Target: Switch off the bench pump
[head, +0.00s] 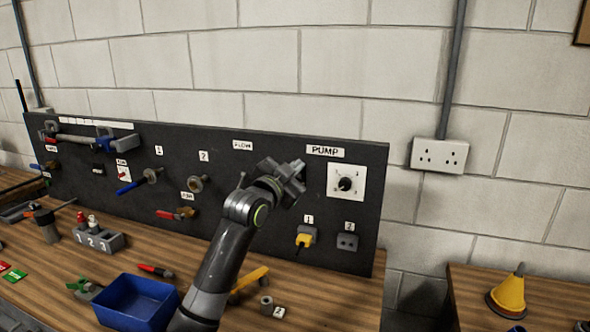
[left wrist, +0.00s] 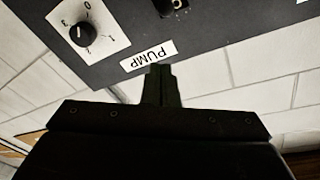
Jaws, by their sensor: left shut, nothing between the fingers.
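The pump switch is a black rotary knob (head: 346,184) on a white square plate (head: 358,176) on the dark panel, under the label PUMP (head: 325,151). In the left wrist view the knob (left wrist: 83,33) sits on its plate (left wrist: 108,27) at the upper left, upside down, with the PUMP label (left wrist: 148,56) beside it. Marks show around the knob, but its setting is hard to read. My left gripper (head: 296,168) is in front of the panel, left of the plate and apart from the knob. Its fingers (left wrist: 160,84) are shut and empty. My right gripper is not in view.
Below the switch are sockets 1 and 2 (head: 347,242), with a yellow plug (head: 304,237) at 1. Valves (head: 197,183) and clamps sit on the panel's left. A blue bin (head: 137,301) stands on the bench. Free space lies before the knob.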

